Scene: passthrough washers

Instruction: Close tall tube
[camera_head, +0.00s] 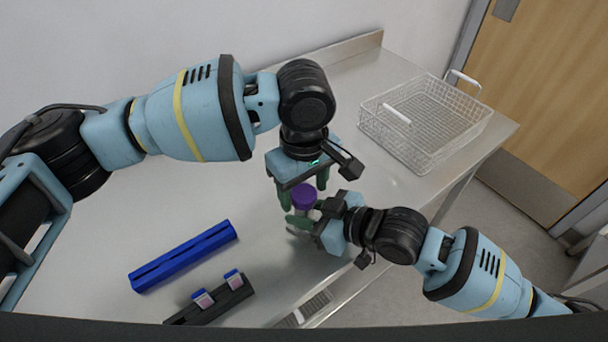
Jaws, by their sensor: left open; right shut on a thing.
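The tall tube (298,228) is mostly hidden behind my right gripper, with a purple cap (304,196) at its top. My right gripper (302,222) is shut on the tube from the right, below the cap. My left gripper (302,188) is open and points down from above, with its green fingers around or beside the purple cap. I cannot tell whether the fingers touch the cap, or how fully the cap sits on the tube.
A blue rack (184,257) lies at the left on the metal table. A black rack (222,304) with two small purple-and-white pieces (203,299) is in front of it. A wire basket (426,122) stands at the back right. The table between is clear.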

